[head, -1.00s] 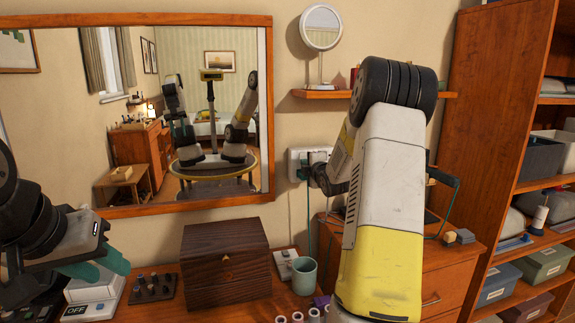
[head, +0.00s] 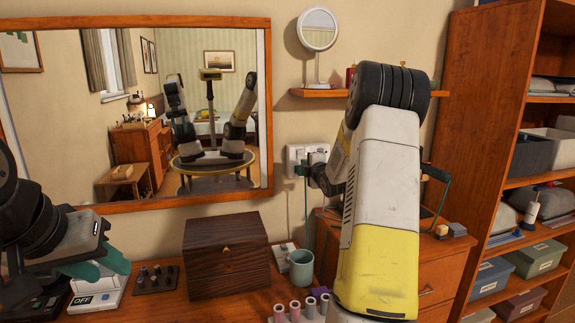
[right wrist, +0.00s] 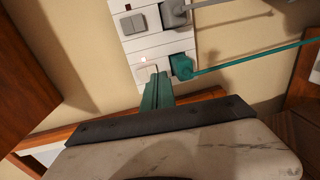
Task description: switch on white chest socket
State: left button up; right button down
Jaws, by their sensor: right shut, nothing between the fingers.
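The white wall socket panel (head: 296,153) is right of the mirror, partly hidden by my right arm. In the right wrist view the panel (right wrist: 125,42) has a twin grey rocker switch (right wrist: 133,24) beside a grey plug (right wrist: 175,13).
A dark wooden box (head: 227,256), a green cup (head: 301,269) and a white device marked OFF (head: 97,299) stand on the dresser. A shelf with a round mirror (head: 318,30) is above the socket. A tall shelf unit (head: 478,140) stands at right.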

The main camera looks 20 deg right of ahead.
jog(key=s+f, duration=0.1)
jog(key=s, duration=0.9)
jog(key=shift+s+a+f, duration=0.15)
jog(key=shift+s+a, duration=0.1)
jog(key=shift+s, duration=0.1)
jog(key=s+a+r+m+g, duration=0.3)
jog(key=s+a+r+m, duration=0.2)
jog(key=a+m, duration=0.1)
jog(key=s+a+m+g+y, duration=0.1)
jog(key=s+a+m+g, duration=0.2)
jog(key=s, duration=1.1)
jog(key=s+a+m+g+y, duration=0.2)
jog(key=s+a+m+g, duration=0.2)
jog(key=s+a, duration=0.9)
jog(key=s+f+m, duration=0.1)
jog(key=m, duration=0.2)
jog(key=shift+s+a+m, duration=0.25)
jog(key=shift+s+m, duration=0.1)
jog(key=shift+m, duration=0.05)
